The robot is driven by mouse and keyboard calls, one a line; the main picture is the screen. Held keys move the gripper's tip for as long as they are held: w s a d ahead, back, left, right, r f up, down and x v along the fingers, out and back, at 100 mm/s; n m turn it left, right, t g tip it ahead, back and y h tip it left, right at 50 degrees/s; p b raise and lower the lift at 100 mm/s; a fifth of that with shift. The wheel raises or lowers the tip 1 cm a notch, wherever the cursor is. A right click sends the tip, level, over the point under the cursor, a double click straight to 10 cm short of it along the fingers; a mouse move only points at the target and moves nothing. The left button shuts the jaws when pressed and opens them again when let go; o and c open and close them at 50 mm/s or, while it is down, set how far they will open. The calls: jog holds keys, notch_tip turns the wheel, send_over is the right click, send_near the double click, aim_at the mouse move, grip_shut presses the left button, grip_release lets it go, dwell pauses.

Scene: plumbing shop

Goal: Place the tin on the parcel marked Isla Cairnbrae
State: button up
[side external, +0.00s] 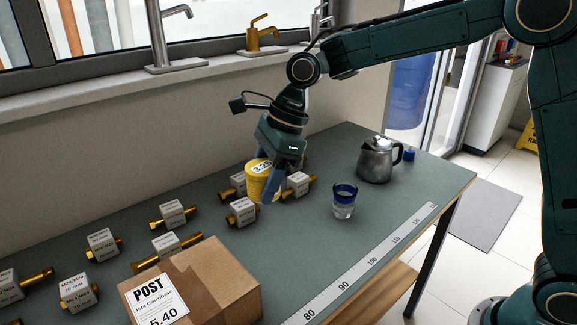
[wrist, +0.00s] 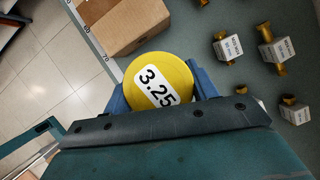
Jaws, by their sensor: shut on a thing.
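A yellow tin (side external: 262,180) with a white label reading 3.25 is held by my gripper (side external: 272,184) in the side view. In the wrist view the tin (wrist: 158,80) sits between the two blue fingers of my gripper (wrist: 162,92), which are shut on it. The cardboard parcel (side external: 215,278) stands at the front of the table, with a label reading POST, Isla Cairnbrae and 5.40. It also shows at the top of the wrist view (wrist: 120,22). The tin is apart from the parcel, farther back along the table. Whether the tin touches the table cannot be told.
Several brass fittings with white tags, such as one fitting (side external: 243,211), lie on the left and around the tin. A metal jug (side external: 377,160) and a blue-rimmed glass (side external: 344,202) stand to the right. A printed ruler strip (side external: 358,268) runs along the front edge.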

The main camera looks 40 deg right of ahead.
aim_at(179, 289)
jog(key=s+a+f+n+g, duration=0.1)
jog(key=s+a+n, duration=0.15)
jog(key=a, duration=1.65)
jog(key=shift+n, duration=0.25)
jog(key=shift+w+d+f, duration=0.1)
jog(key=shift+w+f, duration=0.05)
jog(key=shift+f, duration=1.25)
jog(key=shift+w+d+f, duration=0.1)
jog(key=shift+w+f, duration=0.05)
jog(key=shift+f, duration=1.3)
jog(key=shift+w+f, duration=0.15)
jog(key=shift+f, duration=1.25)
jog(key=shift+f, duration=0.1)
jog(key=o, duration=1.1)
jog(key=shift+c, duration=0.2)
jog(key=v, duration=1.2)
jog(key=shift+d, duration=0.2)
